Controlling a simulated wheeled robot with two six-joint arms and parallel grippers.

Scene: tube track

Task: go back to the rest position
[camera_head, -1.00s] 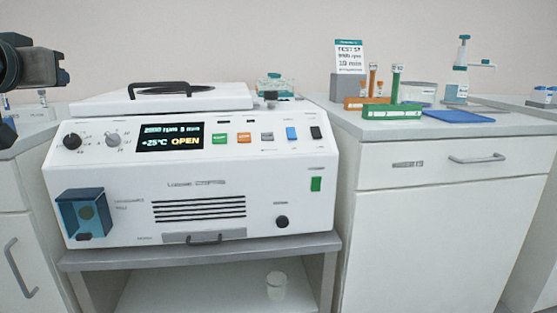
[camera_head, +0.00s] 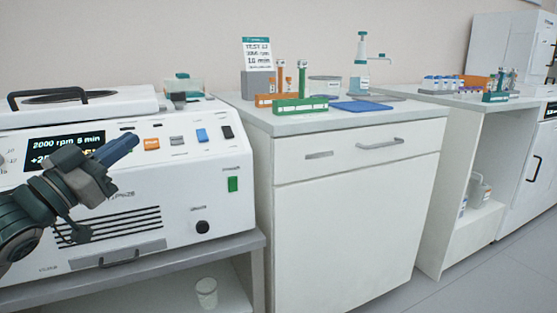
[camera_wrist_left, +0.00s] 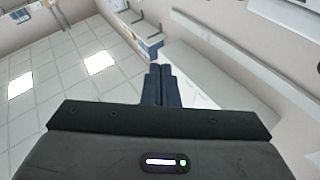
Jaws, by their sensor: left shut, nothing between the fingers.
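My left gripper (camera_head: 122,146) reaches in from the left in the head view, in front of the white centrifuge (camera_head: 215,220). It covers part of the centrifuge's display. Its fingers are together with nothing between them; they also show closed in the left wrist view (camera_wrist_left: 162,85). My right gripper is not in view.
Right of the centrifuge, a white cabinet (camera_head: 345,220) bears a green tube rack (camera_head: 300,106), an orange rack (camera_head: 264,100), a blue mat (camera_head: 362,107) and a dispenser bottle (camera_head: 360,75). Another bench (camera_head: 460,97) with racks stands further right. Floor (camera_head: 460,285) shows clear at the lower right.

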